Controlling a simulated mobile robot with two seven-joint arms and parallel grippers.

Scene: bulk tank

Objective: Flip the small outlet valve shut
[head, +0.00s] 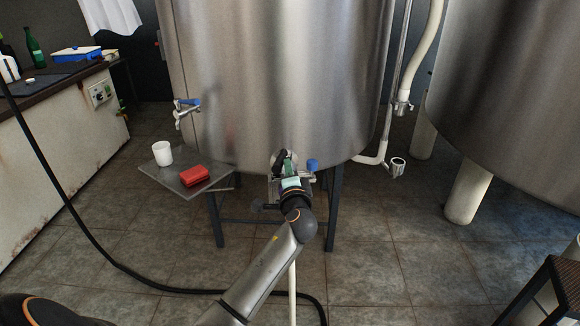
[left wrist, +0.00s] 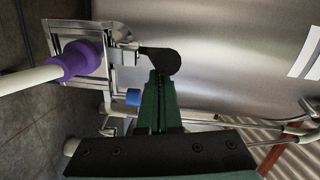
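A valve with a black paddle handle (left wrist: 162,61) is on the front of the big steel tank (head: 280,80), low down. In the left wrist view it stands beside a square metal fitting (left wrist: 128,55). A blue knob (head: 312,165) sits just right of it in the head view; a blue part also shows in the left wrist view (left wrist: 133,97). My left gripper (head: 288,160), with green fingers (left wrist: 160,78), looks shut, its tips right at the black handle. I cannot tell whether they touch it. My right gripper is not in view.
A purple hose collar (left wrist: 80,60) on a pale hose is near the fitting. A small tap with a blue lever (head: 187,104) sits on the tank's left. A metal shelf (head: 163,182) holds a white cup (head: 162,153) and red block (head: 194,176). A black hose crosses the floor.

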